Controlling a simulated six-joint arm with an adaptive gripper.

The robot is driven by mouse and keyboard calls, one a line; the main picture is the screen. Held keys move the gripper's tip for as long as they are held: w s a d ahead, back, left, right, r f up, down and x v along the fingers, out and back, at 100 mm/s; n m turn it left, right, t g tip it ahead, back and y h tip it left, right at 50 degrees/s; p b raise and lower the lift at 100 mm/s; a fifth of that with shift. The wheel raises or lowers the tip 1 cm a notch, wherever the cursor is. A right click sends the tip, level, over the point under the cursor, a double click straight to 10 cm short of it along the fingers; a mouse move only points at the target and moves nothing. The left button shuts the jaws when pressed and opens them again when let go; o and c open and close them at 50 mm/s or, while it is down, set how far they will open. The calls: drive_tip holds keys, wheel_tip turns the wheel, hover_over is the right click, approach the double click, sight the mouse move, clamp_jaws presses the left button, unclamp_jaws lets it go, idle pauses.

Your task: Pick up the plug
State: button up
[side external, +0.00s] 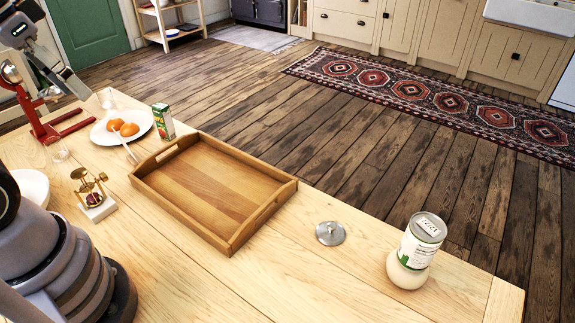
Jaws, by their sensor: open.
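The plug (330,233) looks like a round silver disc with a small knob on top. It lies flat on the pale wooden table, right of the wooden tray and left of the jar, touching neither. My gripper (66,78) is at the upper left, partly cut off by the frame edge. It is open, near the red stand and far from the plug. I see nothing held in it, though its far side is hard to make out.
A wooden tray (237,244) is empty mid-table. A labelled jar (416,245) stands near the right edge. At left are a plate (143,119) with orange fruit, a carton (163,121), a brass instrument (95,196) and a red stand (50,128). The table around the plug is clear.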

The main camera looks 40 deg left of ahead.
sight(329, 225)
drive_tip(key=w+d+f+n+g+h, duration=0.35)
drive_tip(key=w+d+n+h, duration=0.2)
drive_tip(key=d, duration=0.35)
drive_tip(key=w+d+f+n+g+h, duration=0.3)
drive_tip(key=w+d+f+n+h, duration=0.3)
drive_tip(key=d, duration=0.3)
drive_tip(key=w+d+f+n+t+h, duration=0.1)
drive_tip(key=w+f+n+t+h, duration=0.1)
drive_tip(key=w+f+n+t, duration=0.65)
drive_tip(key=a+f+n+y, duration=0.1)
drive_tip(key=f, duration=0.4)
drive_tip(key=w+a+f+n+t+y, duration=0.1)
drive_tip(key=f+n, duration=0.1)
drive_tip(key=f, duration=0.3)
drive_tip(key=a+f+n+t+y, duration=0.1)
drive_tip(key=f+n+y, duration=0.1)
drive_tip(key=f, duration=0.3)
drive_tip(key=shift+w+a+f, duration=0.15)
drive_tip(key=shift+w+f, duration=0.05)
drive_tip(key=shift+f, duration=0.15)
drive_tip(key=x, duration=0.8)
drive_tip(key=shift+x, duration=2.8)
drive_tip(key=shift+a, duration=0.1)
clamp_jaws()
